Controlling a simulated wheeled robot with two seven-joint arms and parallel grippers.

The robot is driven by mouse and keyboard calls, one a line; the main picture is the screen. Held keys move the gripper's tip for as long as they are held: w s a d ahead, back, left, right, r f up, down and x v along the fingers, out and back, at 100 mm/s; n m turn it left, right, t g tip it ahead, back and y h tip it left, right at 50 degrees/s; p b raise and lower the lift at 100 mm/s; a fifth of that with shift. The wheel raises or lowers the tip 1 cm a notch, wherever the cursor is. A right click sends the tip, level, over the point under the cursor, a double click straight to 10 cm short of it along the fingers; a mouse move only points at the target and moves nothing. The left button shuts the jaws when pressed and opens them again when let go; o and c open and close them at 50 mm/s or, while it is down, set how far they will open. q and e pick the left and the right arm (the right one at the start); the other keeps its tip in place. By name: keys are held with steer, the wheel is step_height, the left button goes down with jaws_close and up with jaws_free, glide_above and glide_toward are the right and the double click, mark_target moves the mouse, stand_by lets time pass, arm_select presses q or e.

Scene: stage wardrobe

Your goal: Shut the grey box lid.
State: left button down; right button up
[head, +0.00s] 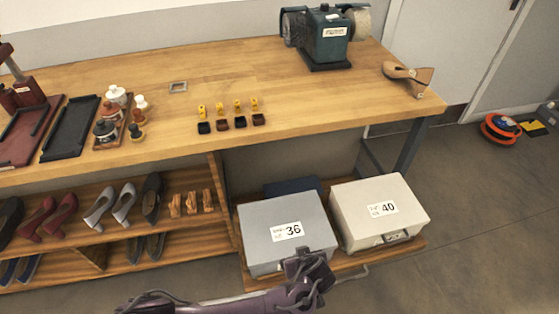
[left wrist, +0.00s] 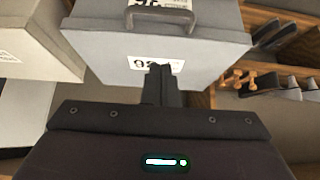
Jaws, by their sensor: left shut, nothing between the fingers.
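The grey box (head: 270,215) labelled 36 sits on the low wooden shelf below the bench, left of a cream box. Its lid looks down and level, with no clear gap in the head view; its front edge is partly hidden by my gripper. In the left wrist view the grey box (left wrist: 110,42) appears upside down, with its handle and number labels. My left gripper (head: 302,260) is shut and empty at the front right part of the grey box. Its fingers (left wrist: 160,78) overlap the box near a label; I cannot tell whether they touch it. My right gripper is not in view.
The cream box (head: 378,198) labelled 40 stands close on the right. A dark blue box (head: 292,186) is behind. The wooden workbench (head: 220,85) overhangs behind the boxes. Shoes (head: 100,205) fill the shelf at left.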

arm_select(q)
step_height(320, 180, down, 10)
steer(key=s+b, duration=0.1)
steer(key=b, duration=0.4)
steer(key=shift+s+d+r, duration=0.2)
steer(key=shift+d, duration=0.05)
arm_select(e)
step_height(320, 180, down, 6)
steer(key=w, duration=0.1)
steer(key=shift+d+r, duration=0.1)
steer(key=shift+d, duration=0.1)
